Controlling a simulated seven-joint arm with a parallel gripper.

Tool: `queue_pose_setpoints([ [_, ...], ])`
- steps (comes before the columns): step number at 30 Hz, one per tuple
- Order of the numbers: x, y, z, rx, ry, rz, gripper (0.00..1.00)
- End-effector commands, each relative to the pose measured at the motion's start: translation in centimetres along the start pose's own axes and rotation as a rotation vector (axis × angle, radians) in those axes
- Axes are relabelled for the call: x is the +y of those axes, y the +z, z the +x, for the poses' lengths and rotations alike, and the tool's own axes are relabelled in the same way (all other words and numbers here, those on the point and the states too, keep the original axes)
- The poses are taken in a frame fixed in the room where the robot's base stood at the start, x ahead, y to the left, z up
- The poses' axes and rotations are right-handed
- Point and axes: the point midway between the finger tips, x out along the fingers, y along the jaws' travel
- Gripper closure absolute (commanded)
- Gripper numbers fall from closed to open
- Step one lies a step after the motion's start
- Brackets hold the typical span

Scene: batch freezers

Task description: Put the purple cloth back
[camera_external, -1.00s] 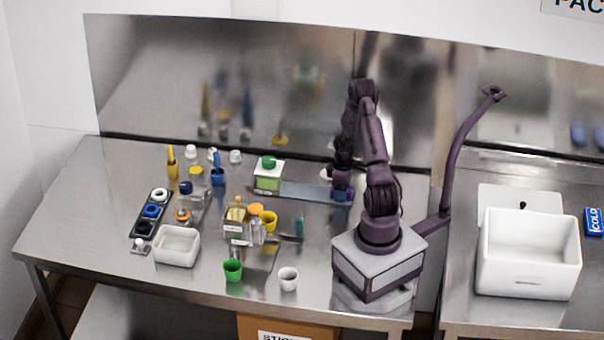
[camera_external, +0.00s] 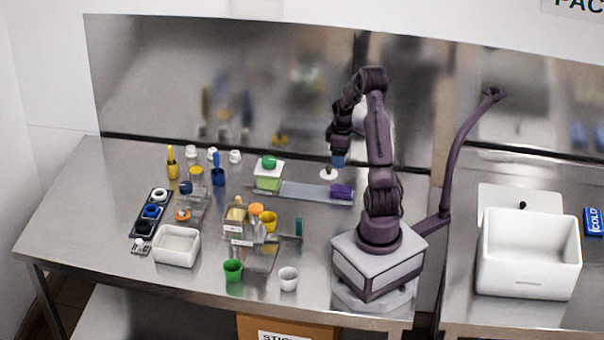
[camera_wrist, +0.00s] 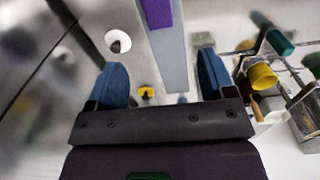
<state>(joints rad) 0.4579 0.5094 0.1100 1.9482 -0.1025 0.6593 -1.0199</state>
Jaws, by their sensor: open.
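The purple cloth (camera_external: 342,192) lies folded on the right end of a flat grey strip (camera_external: 303,190) on the steel table. In the wrist view the cloth (camera_wrist: 158,12) shows at the top edge, partly cut off, on the grey strip (camera_wrist: 170,60). My gripper (camera_external: 337,160) is raised above and slightly behind the cloth, apart from it. In the wrist view my gripper (camera_wrist: 162,72) has its two blue fingers wide apart with nothing held between them.
A small white round holder (camera_external: 328,174) stands just behind the cloth. A green-lidded box (camera_external: 268,177) is at the strip's left end. A teal item (camera_external: 299,227), yellow cup (camera_external: 268,222) and clear bins stand in front. Steel backsplash rises behind.

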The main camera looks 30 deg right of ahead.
Motion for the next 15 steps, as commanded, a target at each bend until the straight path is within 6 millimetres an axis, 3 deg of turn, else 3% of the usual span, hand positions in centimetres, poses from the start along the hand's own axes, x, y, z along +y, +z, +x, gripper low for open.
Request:
queue_pose_setpoints([
  [5, -3.6, -1.4, -7.9, 0.050, 0.105, 0.147, 0.24],
  [9, -8.0, -1.4, -13.4, 0.127, 0.168, 0.301, 0.24],
  [15, -14.7, 0.0, -18.4, 0.278, 0.202, 0.513, 0.24],
])
